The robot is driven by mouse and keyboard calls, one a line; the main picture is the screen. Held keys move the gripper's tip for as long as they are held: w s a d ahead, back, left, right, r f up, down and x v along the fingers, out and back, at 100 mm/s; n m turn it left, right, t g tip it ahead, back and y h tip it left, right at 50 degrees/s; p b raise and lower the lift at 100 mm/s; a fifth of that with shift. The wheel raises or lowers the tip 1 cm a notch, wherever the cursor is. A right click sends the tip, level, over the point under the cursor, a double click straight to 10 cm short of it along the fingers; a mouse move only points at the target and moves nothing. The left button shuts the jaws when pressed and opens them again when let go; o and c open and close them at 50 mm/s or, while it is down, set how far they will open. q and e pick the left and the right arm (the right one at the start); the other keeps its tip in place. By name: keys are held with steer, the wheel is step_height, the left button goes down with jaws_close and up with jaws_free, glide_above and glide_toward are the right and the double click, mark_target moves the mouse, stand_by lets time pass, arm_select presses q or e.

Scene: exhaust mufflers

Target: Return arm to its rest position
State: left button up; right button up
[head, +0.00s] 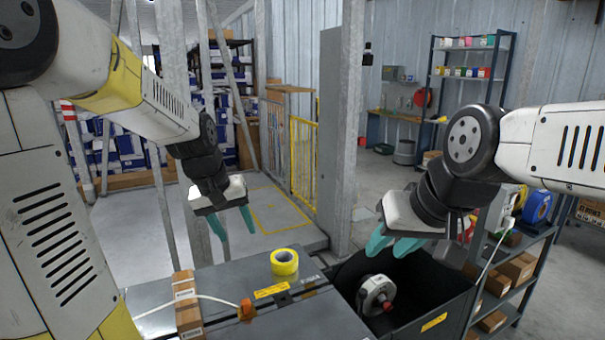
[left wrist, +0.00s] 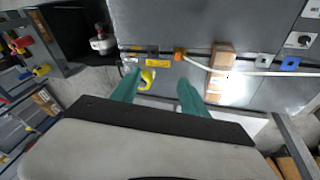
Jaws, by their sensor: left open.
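My left gripper (head: 232,222) is raised in the air above the far edge of the grey workbench (head: 335,318). Its teal fingers are apart with nothing between them, as the left wrist view (left wrist: 158,92) also shows. My right gripper (head: 393,245) hangs above the black bin (head: 450,300); its teal fingers look apart and hold nothing that I can see. A round metal part with a red piece (head: 376,293), perhaps a muffler, lies in the bin below it, touched by neither gripper. It also shows in the left wrist view (left wrist: 102,43).
A yellow tape roll (head: 285,262), a small cardboard box (head: 187,305) and an orange piece on a white cable (head: 246,310) are on the workbench. A grey post (head: 340,130) stands between my arms. A shelf with boxes (head: 515,270) is at the right.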

arm_select(q)
steer(key=s+r+m+t, duration=0.1)
steer(key=s+r, duration=0.2)
steer(key=s, duration=0.5)
steer(key=s+d+r+m+t, duration=0.1)
steer(key=s+r, duration=0.2)
steer(key=s, duration=0.5)
steer(key=shift+s+r+m+t, duration=0.25)
steer(key=shift+r+m+t, duration=0.15)
steer(key=shift+d, duration=0.1)
